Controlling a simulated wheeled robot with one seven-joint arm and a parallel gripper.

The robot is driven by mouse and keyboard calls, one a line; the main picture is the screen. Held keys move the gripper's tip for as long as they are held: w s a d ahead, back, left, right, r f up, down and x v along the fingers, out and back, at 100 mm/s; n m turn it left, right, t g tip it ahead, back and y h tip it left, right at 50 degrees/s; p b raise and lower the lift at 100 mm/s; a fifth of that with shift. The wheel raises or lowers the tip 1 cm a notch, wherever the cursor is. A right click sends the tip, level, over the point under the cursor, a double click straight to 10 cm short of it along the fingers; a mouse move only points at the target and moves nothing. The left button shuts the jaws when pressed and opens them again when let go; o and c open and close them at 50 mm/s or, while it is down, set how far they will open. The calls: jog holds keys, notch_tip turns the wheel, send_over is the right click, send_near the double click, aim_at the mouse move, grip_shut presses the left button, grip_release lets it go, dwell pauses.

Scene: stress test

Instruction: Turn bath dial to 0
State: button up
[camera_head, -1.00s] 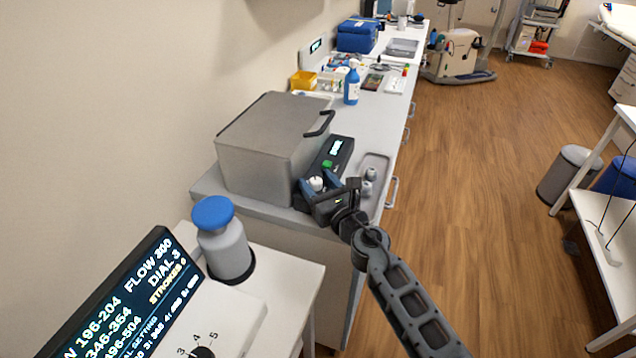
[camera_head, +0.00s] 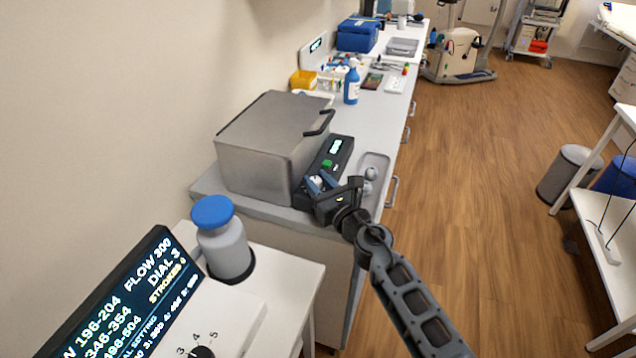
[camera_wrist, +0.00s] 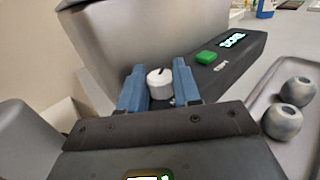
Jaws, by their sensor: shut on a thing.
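The bath dial is a small white knob with a dark pointer mark (camera_wrist: 159,84), on the black control panel (camera_head: 333,160) beside the lidded grey bath (camera_head: 262,165). My gripper (camera_head: 319,183) is over the front of the panel. Its blue fingers stand on either side of the knob in the wrist view (camera_wrist: 160,88) and are shut on it. The pointer mark is near the far side of the knob's top. No scale numbers around it are readable. The panel has a green button (camera_wrist: 206,57) and a lit display (camera_wrist: 232,40), perhaps reading DONE.
A tray (camera_head: 386,160) with grey round pieces lies right of the panel. In front stand a blue-capped bottle (camera_head: 225,240) and a screen (camera_head: 130,300) showing FLOW 300, DIAL 3, with another black dial (camera_head: 202,353).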

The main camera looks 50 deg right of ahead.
jog(key=n+y, duration=0.1)
jog(key=n+y+b, duration=0.1)
jog(key=y, duration=0.1)
jog(key=n+t+y, duration=0.1)
jog(key=y, duration=0.1)
jog(key=shift+d+f+b, duration=0.1)
jog(key=shift+d+b, duration=0.15)
jog(key=shift+b, duration=0.05)
jog(key=n+y+b, duration=0.1)
jog(key=y, duration=0.1)
jog(key=n+y+b, duration=0.1)
jog(key=y, duration=0.1)
jog(key=shift+d+f+n, duration=0.1)
jog(key=shift+d+n, duration=0.1)
jog(key=shift+n, duration=0.2)
jog(key=n+g+y+b, duration=0.1)
jog(key=n+y+b, duration=0.2)
jog(key=y, duration=0.1)
jog(key=shift+d+b, duration=0.1)
jog(key=shift+b, duration=0.25)
jog(key=shift+n+g+y+b, duration=0.5)
jog(key=shift+g+y+b, duration=0.15)
jog(key=shift+y, duration=0.35)
jog(key=shift+r, duration=0.2)
jog(key=o, duration=1)
jog(key=shift+o, duration=0.2)
jog(key=shift+b+v, duration=1)
jog(key=shift+v, duration=2.85)
